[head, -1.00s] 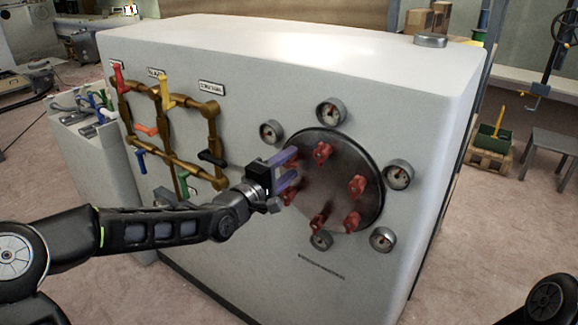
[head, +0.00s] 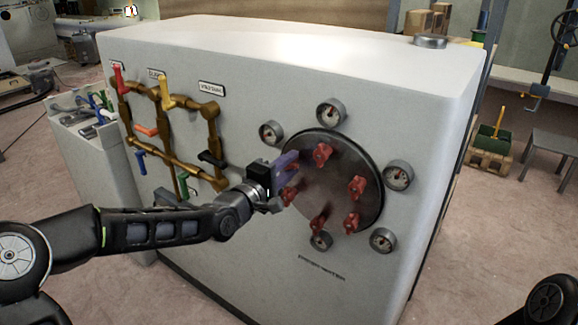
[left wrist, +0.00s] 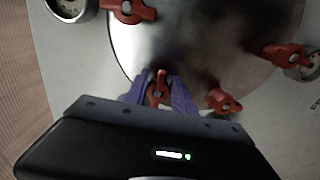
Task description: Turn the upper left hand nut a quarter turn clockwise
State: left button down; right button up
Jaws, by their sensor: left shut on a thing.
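The dark round hatch (head: 335,178) on the white housing carries several red nuts with lobed heads. My left gripper (head: 288,163) is at the hatch's upper left edge, shut on the upper left nut. In the left wrist view that nut (left wrist: 160,88) sits between the two purple fingers, and the fingers hide its sides. The top nut (head: 322,153) and the lower left nut (head: 288,196) are on either side of the gripper, apart from it. My right gripper is out of view.
Several round gauges surround the hatch, one (head: 271,131) just above left of my gripper. Brass pipes with coloured valve levers (head: 168,95) are on the housing to the left.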

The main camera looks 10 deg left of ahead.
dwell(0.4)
pick_arm(q)
jog(key=m+b, duration=0.1)
jog(key=m, duration=0.1)
jog(key=m+b, duration=0.1)
jog(key=m, duration=0.1)
jog(key=shift+f+b, duration=0.35)
jog(key=shift+b, duration=0.05)
jog(key=m+b, duration=0.1)
jog(key=m, duration=0.1)
jog(key=m+b, duration=0.2)
jog(key=m, duration=0.1)
jog(key=shift+a+f+m, duration=0.1)
jog(key=shift+f+m, duration=0.15)
jog(key=shift+m, duration=0.05)
jog(key=m+b, duration=0.2)
jog(key=m, duration=0.1)
jog(key=m+b, duration=0.1)
jog(key=m, duration=0.1)
jog(key=shift+w+a+f+b, duration=0.1)
jog(key=shift+w+a+b, duration=0.05)
jog(key=shift+a+b, duration=0.15)
jog(key=shift+a+m+b, duration=0.1)
jog(key=shift+m+b, duration=0.75)
jog(key=shift+m, duration=1.05)
jog(key=c, duration=1.1)
grip_release()
